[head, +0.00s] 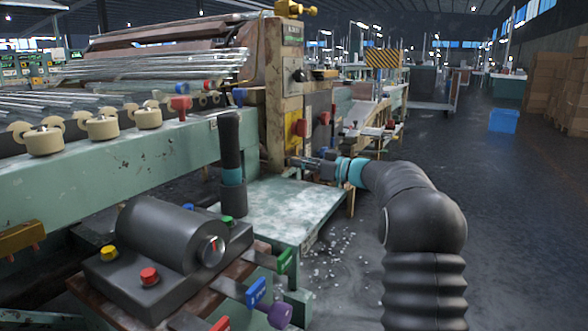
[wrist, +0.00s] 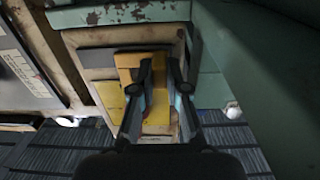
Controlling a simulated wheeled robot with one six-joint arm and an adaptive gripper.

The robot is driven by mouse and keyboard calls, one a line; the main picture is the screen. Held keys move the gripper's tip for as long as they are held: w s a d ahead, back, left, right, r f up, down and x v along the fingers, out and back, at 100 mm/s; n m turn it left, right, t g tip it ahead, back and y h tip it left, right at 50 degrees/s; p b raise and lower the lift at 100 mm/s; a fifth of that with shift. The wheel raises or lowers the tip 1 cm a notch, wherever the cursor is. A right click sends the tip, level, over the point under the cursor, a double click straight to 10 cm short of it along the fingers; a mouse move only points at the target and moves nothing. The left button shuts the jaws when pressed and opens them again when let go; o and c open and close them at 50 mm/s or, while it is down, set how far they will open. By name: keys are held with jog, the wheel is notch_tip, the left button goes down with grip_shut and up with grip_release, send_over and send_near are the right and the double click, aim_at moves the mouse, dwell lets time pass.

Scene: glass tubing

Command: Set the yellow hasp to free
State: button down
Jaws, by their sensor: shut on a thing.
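The yellow hasp (wrist: 128,61) shows in the wrist view as an orange-yellow piece on a worn beige post, with paler yellow plate around and below it. My gripper (wrist: 160,76) is at the hasp, its two dark fingers close together on part of it. The fingers hide the gripped part and the middle of the plate. In the head view, my gripper (head: 292,161) reaches in from the right to the lower part of the post, and the hasp is too small there to make out clearly.
The beige machine post (head: 278,95) carries yellow and red parts above my gripper. A pale green table (head: 290,205) lies just below. A green beam (wrist: 262,70) runs close on the right in the wrist view. Open floor (head: 510,230) lies to the right.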

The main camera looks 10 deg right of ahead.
jog(key=shift+s+a, duration=0.15)
jog(key=c, duration=1.2)
grip_release()
jog(key=shift+a, duration=0.1)
jog(key=shift+o, duration=0.2)
jog(key=shift+d, duration=0.2)
jog(key=v, duration=1.2)
